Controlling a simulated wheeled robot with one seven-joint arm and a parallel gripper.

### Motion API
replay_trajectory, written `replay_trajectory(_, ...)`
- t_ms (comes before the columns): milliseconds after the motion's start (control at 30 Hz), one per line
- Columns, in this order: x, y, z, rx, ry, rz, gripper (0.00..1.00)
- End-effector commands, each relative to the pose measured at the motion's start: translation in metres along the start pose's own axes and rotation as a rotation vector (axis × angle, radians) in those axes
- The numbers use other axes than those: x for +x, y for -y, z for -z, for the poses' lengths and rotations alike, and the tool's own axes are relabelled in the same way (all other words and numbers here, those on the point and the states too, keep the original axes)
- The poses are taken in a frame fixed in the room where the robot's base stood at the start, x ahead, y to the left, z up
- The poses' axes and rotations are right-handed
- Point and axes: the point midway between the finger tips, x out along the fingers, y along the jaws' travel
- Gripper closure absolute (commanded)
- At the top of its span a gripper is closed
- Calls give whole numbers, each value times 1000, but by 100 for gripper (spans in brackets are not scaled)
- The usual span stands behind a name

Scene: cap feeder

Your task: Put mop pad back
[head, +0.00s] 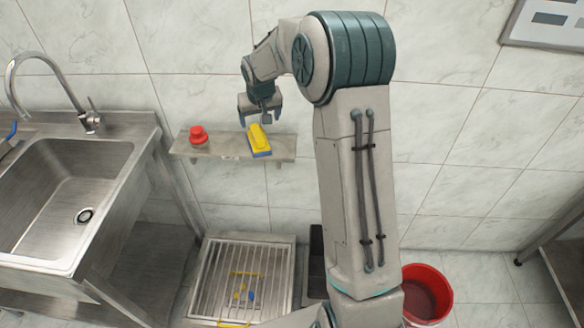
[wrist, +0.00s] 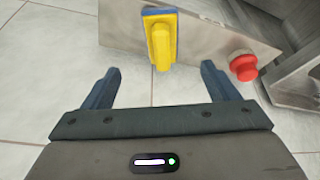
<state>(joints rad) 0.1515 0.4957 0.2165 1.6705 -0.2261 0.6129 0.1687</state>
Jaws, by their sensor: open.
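A yellow block with a blue base (head: 259,140) lies on the small metal wall shelf (head: 222,146), toward its right end. I take it for the mop pad, but its kind is not certain. My gripper (head: 261,112) is open and empty, just above the block in the head view. In the wrist view the block (wrist: 162,42) shows ahead of my gripper (wrist: 160,72), lined up with the gap between the fingers. I see no contact, and the exact distance is unclear.
A red knob-like piece (head: 198,134) sits on the shelf's left part. A steel sink (head: 70,195) stands at left. Below are a floor grate (head: 210,280) with small yellow and blue pieces and a red bucket (head: 428,290). The wall is close behind the shelf.

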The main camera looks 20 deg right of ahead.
Motion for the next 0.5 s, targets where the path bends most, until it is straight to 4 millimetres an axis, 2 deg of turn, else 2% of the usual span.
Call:
replay_trajectory(33, -20, 1, -8, -7, -3, -9, 19)
replay_trajectory(200, -75, 0, -44, -20, 12, -33, 19)
replay_trajectory(367, -120, -2, -86, -24, 25, -47, 19)
replay_trajectory(500, -153, -3, -126, -22, 36, -51, 19)
